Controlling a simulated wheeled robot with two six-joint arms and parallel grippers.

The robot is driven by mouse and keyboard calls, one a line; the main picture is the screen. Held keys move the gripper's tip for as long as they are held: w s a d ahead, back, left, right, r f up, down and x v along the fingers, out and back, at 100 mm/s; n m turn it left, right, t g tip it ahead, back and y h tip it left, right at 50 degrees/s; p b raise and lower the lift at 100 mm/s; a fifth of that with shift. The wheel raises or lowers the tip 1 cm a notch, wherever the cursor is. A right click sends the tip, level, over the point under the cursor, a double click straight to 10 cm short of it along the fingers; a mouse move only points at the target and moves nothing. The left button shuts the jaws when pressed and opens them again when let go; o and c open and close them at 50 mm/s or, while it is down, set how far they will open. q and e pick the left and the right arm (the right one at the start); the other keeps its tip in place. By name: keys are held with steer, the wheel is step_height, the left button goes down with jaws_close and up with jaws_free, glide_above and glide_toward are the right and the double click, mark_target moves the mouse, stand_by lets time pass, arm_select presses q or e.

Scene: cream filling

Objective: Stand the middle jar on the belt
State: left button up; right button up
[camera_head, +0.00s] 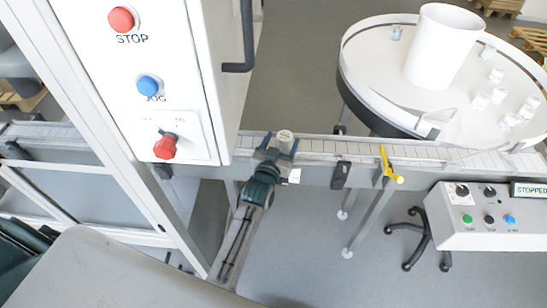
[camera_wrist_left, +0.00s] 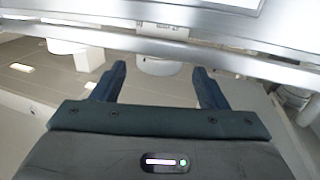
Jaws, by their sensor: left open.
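A small white jar (camera_head: 285,136) stands upright on the conveyor belt (camera_head: 325,147), just right of the white cabinet. My left gripper (camera_head: 279,147) reaches over the belt's near edge with its fingers open. The jar shows at the fingertips, between the two fingers; I cannot tell whether either finger touches it. In the left wrist view the open gripper (camera_wrist_left: 159,76) has a pale round shape (camera_wrist_left: 158,66) between its fingers, partly cut off by a metal rail. My right gripper is not in view.
A white cabinet (camera_head: 195,85) with STOP and JOG buttons stands left of the jar. A yellow-handled part (camera_head: 390,168) sits across the belt to the right. A round table (camera_head: 375,75) holds several small jars and a white cylinder (camera_head: 443,45). A control box (camera_head: 490,215) reads STOPPED.

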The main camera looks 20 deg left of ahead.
arm_select(q)
steer(key=s+b, duration=0.1)
steer(key=s, duration=0.7)
steer(key=shift+s+b, duration=0.35)
steer(key=shift+b, duration=0.05)
steer(key=shift+d, duration=0.1)
